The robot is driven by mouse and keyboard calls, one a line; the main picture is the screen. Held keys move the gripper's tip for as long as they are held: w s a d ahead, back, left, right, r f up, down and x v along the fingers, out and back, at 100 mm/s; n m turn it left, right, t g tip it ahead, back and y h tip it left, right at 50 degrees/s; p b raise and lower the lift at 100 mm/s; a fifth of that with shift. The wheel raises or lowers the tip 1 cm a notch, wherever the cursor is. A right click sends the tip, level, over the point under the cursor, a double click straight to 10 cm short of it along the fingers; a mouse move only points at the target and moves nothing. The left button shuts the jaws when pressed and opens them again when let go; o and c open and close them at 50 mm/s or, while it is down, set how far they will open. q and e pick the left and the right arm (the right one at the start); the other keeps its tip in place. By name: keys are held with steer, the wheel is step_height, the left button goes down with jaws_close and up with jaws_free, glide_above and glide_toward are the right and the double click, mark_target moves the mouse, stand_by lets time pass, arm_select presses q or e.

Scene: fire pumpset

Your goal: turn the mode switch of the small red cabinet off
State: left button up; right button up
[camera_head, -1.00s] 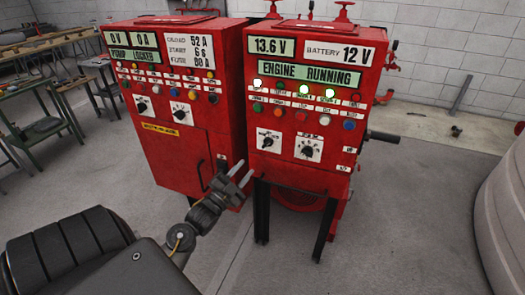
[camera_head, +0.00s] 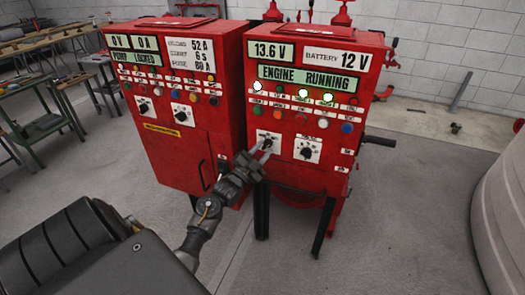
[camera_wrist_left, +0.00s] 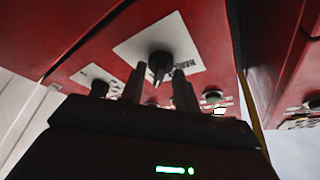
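The small red cabinet (camera_head: 311,90) stands on dark legs right of a larger red cabinet, its display reading "ENGINE RUNNING". A black rotary switch (camera_head: 268,144) on a white plate sits at its lower left; I take it as the mode switch. A second rotary switch (camera_head: 306,152) is to its right. My left gripper (camera_head: 260,149) is at the left switch, its fingertips partly covering it. In the left wrist view the two fingers (camera_wrist_left: 159,86) are apart, with a black knob (camera_wrist_left: 160,64) just beyond and between them. Contact cannot be told. My right gripper is out of view.
The larger red cabinet (camera_head: 180,100) stands close on the left, with its own switches and a door handle. A dark bar (camera_head: 379,140) juts out right of the small cabinet. Work tables (camera_head: 40,120) are at far left; a pale rounded tank (camera_head: 500,215) is at right.

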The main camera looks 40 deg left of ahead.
arm_select(q)
steer(key=shift+c, duration=0.4)
jaws_close()
steer(key=shift+f, duration=0.1)
steer(key=n+y, duration=0.2)
steer(key=n, duration=0.2)
steer(key=n+y, duration=0.2)
steer(key=n, duration=0.2)
steer(key=n+y+b, duration=0.1)
steer(key=n, duration=0.3)
steer(key=shift+w+d+f+y, duration=0.1)
steer(key=shift+d+y, duration=0.25)
steer(key=shift+y, duration=0.05)
steer(key=shift+n, duration=0.3)
steer(key=shift+o, duration=0.4)
jaws_free()
